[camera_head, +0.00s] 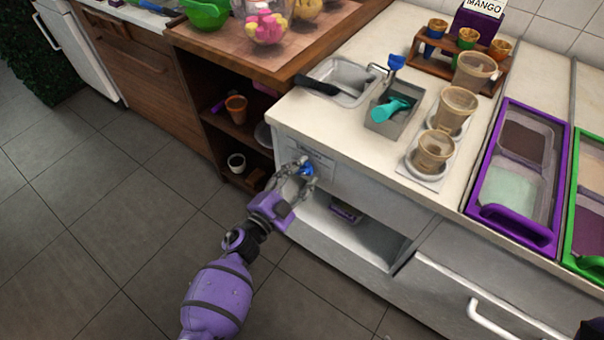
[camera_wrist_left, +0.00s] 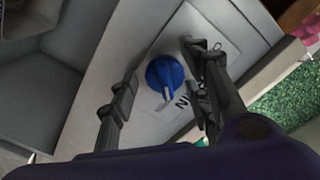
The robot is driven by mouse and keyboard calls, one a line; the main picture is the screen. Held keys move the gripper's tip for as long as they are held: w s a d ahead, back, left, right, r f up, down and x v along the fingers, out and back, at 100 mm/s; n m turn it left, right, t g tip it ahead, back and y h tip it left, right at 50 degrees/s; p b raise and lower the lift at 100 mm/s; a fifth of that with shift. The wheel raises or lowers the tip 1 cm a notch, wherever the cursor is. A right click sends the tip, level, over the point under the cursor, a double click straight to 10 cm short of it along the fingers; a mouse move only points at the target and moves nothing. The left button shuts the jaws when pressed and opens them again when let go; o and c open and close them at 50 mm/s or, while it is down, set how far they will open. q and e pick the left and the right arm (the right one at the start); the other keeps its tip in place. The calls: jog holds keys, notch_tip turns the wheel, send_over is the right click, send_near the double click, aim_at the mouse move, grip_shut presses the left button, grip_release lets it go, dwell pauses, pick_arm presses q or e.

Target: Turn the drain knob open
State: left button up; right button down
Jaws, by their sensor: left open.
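The drain knob (camera_head: 306,170) is a small blue knob on the white front panel of the counter, below the sink (camera_head: 352,80). In the left wrist view the blue knob (camera_wrist_left: 164,75) is round, with a lighter handle part pointing downward. My left gripper (camera_head: 297,178) is open in front of the panel, its fingers on either side of the knob. In the left wrist view the fingers of this gripper (camera_wrist_left: 162,88) stand apart, with visible space between each of them and the knob. Some lettering shows on the panel beside the knob. My right gripper is not in view.
An open shelf (camera_head: 350,237) lies below the panel at the right. The counter holds a metal bin with a teal scoop (camera_head: 397,105), stacks of cups (camera_head: 436,150) and purple-framed topping trays (camera_head: 510,225). A wooden shelf unit (camera_head: 245,130) stands at left. The floor (camera_head: 100,230) is clear.

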pick_arm(q)
jog(key=shift+w+d, duration=0.15)
jog(key=shift+w, duration=0.05)
jog(key=shift+c, duration=0.2)
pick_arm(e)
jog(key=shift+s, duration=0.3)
